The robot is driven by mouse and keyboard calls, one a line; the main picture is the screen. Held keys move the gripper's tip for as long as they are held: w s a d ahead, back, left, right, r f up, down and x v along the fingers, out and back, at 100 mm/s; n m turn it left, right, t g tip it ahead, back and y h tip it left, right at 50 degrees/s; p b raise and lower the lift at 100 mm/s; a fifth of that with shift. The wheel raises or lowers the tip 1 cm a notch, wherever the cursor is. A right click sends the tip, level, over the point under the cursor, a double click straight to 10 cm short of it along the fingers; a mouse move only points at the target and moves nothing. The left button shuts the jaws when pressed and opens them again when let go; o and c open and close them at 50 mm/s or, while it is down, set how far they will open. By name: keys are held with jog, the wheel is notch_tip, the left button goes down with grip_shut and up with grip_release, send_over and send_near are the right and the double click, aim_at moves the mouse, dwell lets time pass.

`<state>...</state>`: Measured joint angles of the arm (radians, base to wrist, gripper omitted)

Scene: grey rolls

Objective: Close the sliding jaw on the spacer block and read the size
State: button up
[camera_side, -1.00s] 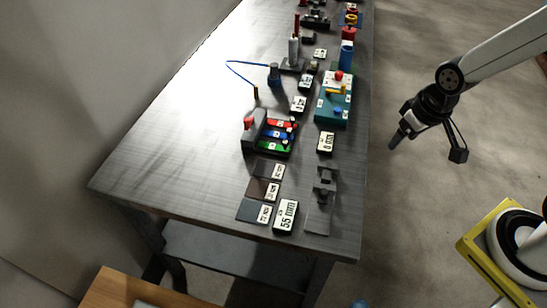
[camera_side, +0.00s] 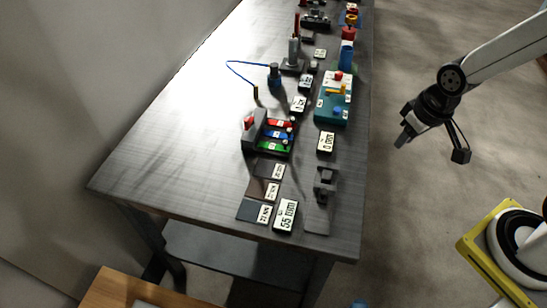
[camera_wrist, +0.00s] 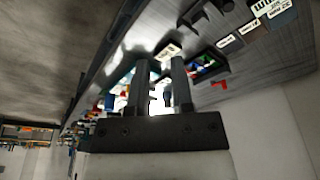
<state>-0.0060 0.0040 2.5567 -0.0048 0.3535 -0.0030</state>
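A dark grey gauge with a flat rail (camera_side: 318,219) and upright jaws (camera_side: 325,182) lies near the table's front right edge. It also shows in the wrist view (camera_wrist: 196,14), at the top. I cannot tell a spacer block apart from the jaws. A white plate reading 55 mm (camera_side: 286,215) lies left of the rail, and a plate reading 0 mm (camera_side: 326,142) lies behind the gauge. My gripper (camera_side: 403,137) is in the air right of the table, away from the gauge. In the wrist view its two fingers (camera_wrist: 160,62) stand apart with nothing held between them.
Dark flat pads (camera_side: 252,211) with labels lie left of the 55 mm plate. Behind them stand a holder with red, blue and green parts (camera_side: 268,132) and a teal box (camera_side: 334,98). The table's left side is clear. A yellow-edged stand (camera_side: 470,248) is at lower right.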

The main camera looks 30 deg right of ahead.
jog(key=shift+a+f, duration=0.1)
jog(key=shift+a, duration=0.2)
grip_shut()
jog(key=a+f+n+t+h, duration=0.1)
jog(key=a+f+n+h, duration=0.2)
jog(key=a+n, duration=0.8)
jog(key=s+a+f+n+t+h, duration=0.1)
jog(key=a+f+n+h, duration=0.2)
jog(key=a+n, duration=0.9)
notch_tip(320, 180, down, 3)
jog(key=shift+a+r+n, duration=0.2)
jog(key=shift+a+n, duration=0.1)
jog(key=shift+n, duration=0.7)
